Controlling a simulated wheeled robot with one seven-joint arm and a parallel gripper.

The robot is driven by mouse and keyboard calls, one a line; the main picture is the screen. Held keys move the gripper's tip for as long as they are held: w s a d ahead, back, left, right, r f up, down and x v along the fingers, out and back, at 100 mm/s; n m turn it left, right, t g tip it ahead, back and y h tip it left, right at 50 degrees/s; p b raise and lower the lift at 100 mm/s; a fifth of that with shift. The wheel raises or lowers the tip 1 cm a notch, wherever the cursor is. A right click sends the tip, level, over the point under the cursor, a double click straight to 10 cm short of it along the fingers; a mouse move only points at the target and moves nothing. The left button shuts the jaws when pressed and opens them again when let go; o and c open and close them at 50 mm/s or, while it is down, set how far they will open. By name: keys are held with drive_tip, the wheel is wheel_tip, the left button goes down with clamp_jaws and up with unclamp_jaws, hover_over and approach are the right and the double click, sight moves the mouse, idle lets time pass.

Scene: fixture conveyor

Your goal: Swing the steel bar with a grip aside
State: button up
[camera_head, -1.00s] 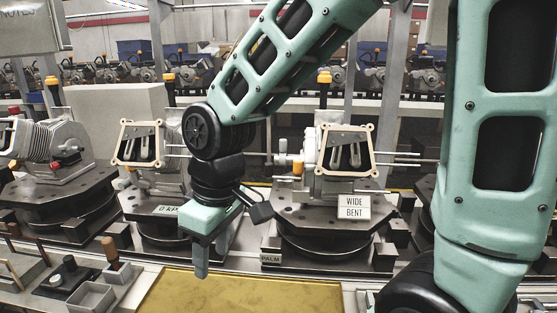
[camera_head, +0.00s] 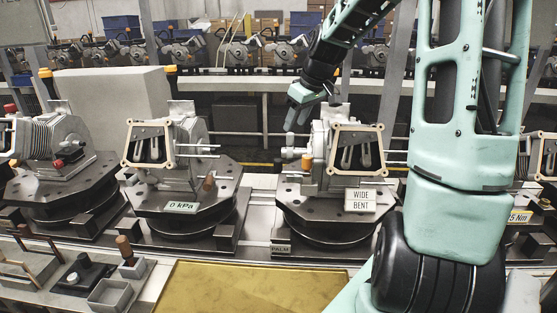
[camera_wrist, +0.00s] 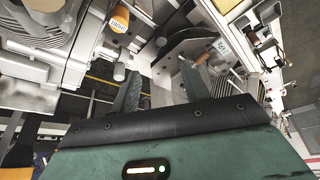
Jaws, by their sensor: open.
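A fixture with a "WIDE BENT" sign carries a grey housing with a cream gasket frame (camera_head: 355,125). An orange-brown grip (camera_head: 307,160) stands at the housing's left side, beside pale steel rods. I cannot tell for certain whether this is the grip of the steel bar. My gripper (camera_head: 297,116) hangs above and left of that housing. In the wrist view my gripper (camera_wrist: 158,85) has its two fingers spread with nothing held between them. An orange labelled grip (camera_wrist: 120,19) shows beyond the fingers at upper left, apart from them. The bar's full length is not clear.
A neighbouring fixture with a "0 kPa" sign (camera_head: 180,207) stands to the left, with rods reaching toward the gap. A yellow mat (camera_head: 240,290) lies in front. Small trays (camera_head: 110,294) and upright pegs stand at front left. More fixtures line the back.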

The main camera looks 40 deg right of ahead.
sight(279, 160)
drive_tip(key=p+x, duration=0.2)
drive_tip(key=x, duration=1.4)
drive_tip(key=shift+a+f, duration=0.15)
drive_tip(key=shift+f, duration=0.1)
drive_tip(key=c, duration=1)
